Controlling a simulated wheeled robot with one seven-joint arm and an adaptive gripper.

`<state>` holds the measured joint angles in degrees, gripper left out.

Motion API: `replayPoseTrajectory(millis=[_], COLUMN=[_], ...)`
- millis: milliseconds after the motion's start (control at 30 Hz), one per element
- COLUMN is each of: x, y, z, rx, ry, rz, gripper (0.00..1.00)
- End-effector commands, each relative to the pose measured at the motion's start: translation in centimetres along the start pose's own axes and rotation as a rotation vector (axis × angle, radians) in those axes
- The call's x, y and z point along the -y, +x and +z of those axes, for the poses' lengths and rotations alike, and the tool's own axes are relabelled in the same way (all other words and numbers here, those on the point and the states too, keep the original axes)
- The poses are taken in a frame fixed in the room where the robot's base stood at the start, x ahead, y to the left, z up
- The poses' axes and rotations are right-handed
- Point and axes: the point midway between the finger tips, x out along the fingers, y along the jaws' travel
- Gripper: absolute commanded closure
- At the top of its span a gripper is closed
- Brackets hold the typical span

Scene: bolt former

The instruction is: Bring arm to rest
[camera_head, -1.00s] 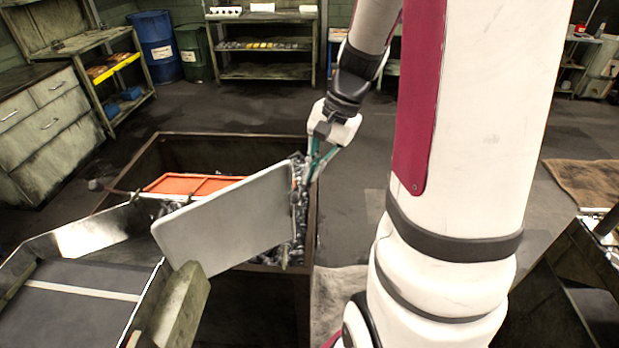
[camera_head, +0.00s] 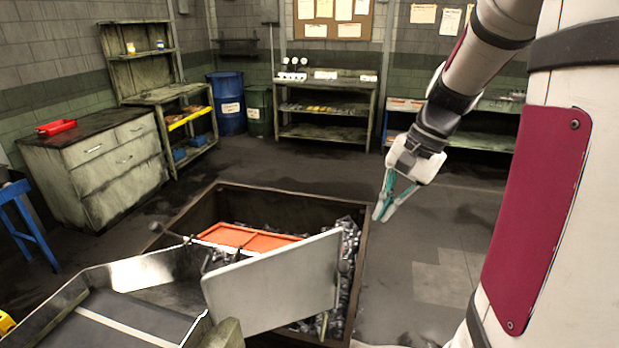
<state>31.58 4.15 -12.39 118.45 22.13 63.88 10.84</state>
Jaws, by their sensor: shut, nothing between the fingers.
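My gripper (camera_head: 380,216) hangs from my arm in the upper right middle of the head view, fingers pointing down. Its teal fingers are together with nothing between them. It is in the air, to the right of a grey flat panel (camera_head: 275,285) and apart from it. The panel stands tilted over an open bin (camera_head: 362,262) filled with dark metal pieces. An orange tray or panel (camera_head: 250,238) lies in the bin behind the grey panel.
A metal chute (camera_head: 150,272) runs into the bin from the left. A drawer cabinet (camera_head: 95,165), a blue barrel (camera_head: 227,103), a green barrel (camera_head: 259,112) and shelves (camera_head: 325,131) line the walls. The floor right of the bin (camera_head: 440,235) is clear.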

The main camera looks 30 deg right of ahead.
Motion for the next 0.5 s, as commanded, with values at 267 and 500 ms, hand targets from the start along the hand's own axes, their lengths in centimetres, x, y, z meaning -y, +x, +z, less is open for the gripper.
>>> replayPoseTrajectory(millis=[267,500], x=[0.5,2.6], y=[-0.3,-1.5], z=[1.1,7.9], rx=[-0.013,-0.100], ry=[-0.048,-0.347], rz=[0.004,0.031], gripper=[1.00,1.00])
